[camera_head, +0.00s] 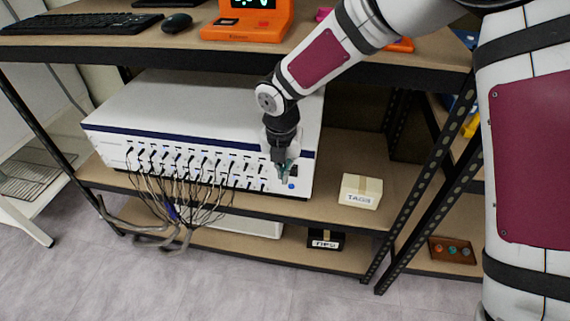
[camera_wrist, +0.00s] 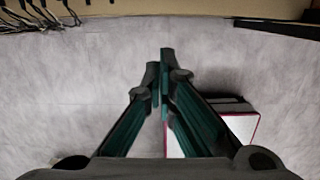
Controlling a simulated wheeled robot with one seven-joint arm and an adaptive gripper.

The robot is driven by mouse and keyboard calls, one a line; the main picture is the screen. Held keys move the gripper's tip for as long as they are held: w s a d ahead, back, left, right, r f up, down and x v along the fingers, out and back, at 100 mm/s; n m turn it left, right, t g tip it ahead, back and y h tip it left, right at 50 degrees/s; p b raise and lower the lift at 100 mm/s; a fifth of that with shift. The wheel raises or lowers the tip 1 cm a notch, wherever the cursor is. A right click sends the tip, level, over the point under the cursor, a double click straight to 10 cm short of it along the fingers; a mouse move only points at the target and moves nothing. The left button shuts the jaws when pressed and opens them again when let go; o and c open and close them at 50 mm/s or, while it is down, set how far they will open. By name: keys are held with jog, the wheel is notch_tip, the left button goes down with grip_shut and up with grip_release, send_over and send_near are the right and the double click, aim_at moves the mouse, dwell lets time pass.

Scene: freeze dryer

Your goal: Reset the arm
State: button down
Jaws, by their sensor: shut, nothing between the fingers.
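My arm reaches down from the upper right in the head view. My gripper (camera_head: 283,172) hangs in front of the right end of a white instrument box with a row of cables. In the wrist view my gripper (camera_wrist: 162,65) has its two dark green fingers shut together, with nothing between them. The fingers point out over the grey floor (camera_wrist: 80,80). Whether the gripper touches the box front cannot be told.
The white box (camera_head: 190,105) stands on the middle shelf with cables (camera_head: 180,195) hanging down. A TAGS carton (camera_head: 361,191) sits to its right. Above are an orange device (camera_head: 247,20), a mouse (camera_head: 177,23) and a keyboard (camera_head: 80,23). The floor (camera_head: 180,285) in front is clear.

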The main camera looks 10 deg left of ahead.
jog(key=s+d+r+m+h, duration=0.2)
jog(key=s+d+r+m, duration=0.3)
jog(key=d+r+m, duration=0.5)
jog(key=s+d+r+m+h, duration=0.1)
jog(key=s+d+r+m, duration=0.6)
jog(key=d, duration=0.5)
jog(key=s+d+r+m+y, duration=0.1)
jog(key=s+d+r+m, duration=0.15)
jog(key=s+m, duration=0.75)
jog(key=s+d+r+m+y, duration=0.1)
jog(key=s+d+m+y, duration=0.15)
jog(key=s+m, duration=0.75)
notch_tip(320, 180, up, 21)
jog(key=s+n+t+p, duration=0.1)
jog(key=t+p, duration=0.1)
jog(key=p, duration=1.7)
jog(key=shift+d+r+t, duration=0.2)
jog(key=shift+d+t, duration=0.05)
jog(key=shift+t, duration=0.15)
jog(key=shift+s+h, duration=0.1)
jog(key=shift+h, duration=0.15)
